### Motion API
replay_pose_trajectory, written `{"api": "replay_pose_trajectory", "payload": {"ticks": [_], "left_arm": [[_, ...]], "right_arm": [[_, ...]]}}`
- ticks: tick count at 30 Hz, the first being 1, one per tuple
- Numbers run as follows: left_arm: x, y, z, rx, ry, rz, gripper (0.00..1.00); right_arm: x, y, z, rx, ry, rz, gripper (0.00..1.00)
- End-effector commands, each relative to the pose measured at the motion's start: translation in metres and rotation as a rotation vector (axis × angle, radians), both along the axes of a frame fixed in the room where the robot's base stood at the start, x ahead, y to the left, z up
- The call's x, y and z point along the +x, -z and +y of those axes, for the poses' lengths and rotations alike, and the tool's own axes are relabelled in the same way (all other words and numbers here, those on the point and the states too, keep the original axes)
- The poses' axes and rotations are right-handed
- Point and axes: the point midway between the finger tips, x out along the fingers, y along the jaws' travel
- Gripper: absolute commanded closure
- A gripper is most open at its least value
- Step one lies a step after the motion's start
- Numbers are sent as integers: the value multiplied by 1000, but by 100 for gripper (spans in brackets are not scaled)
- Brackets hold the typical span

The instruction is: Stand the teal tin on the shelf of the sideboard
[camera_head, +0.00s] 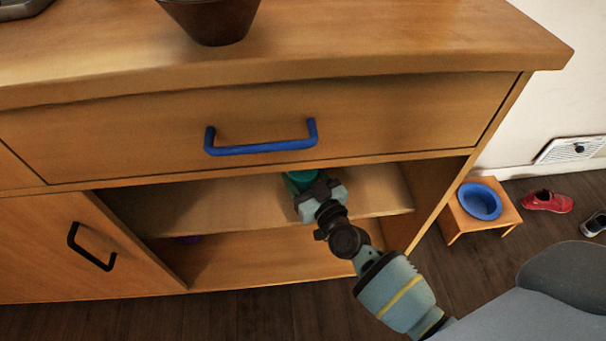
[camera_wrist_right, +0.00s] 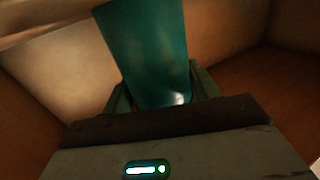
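The teal tin (camera_head: 299,180) is inside the open compartment of the sideboard, at the upper shelf (camera_head: 215,205), just under the drawer. Its upper part is hidden by the drawer front in the head view. My right gripper (camera_head: 309,187) reaches in at the shelf. In the right wrist view the tin (camera_wrist_right: 150,50) rises between my two fingers (camera_wrist_right: 162,92), which lie close against its sides, so the gripper looks shut on it. Whether the tin's base touches the shelf is hidden. My left gripper is not in view.
A drawer with a blue handle (camera_head: 262,142) sits directly above the opening. A door with a black handle (camera_head: 90,247) is at the left. A dark bowl (camera_head: 212,20) stands on top. A stool with a blue bowl (camera_head: 480,201) is right.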

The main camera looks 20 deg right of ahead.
Motion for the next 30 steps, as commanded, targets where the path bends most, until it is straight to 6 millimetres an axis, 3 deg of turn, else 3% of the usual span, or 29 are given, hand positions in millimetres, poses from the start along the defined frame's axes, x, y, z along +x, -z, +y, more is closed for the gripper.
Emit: {"api": "replay_pose_trajectory", "payload": {"ticks": [3,14,19,30], "left_arm": [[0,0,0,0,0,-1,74],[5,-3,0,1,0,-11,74],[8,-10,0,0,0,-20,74],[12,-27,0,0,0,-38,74]], "right_arm": [[0,-1,0,0,0,0,25],[0,-5,0,1,0,-1,25],[-22,-5,-3,-2,-1,2,25],[-93,-5,-10,-1,-2,1,25]]}}
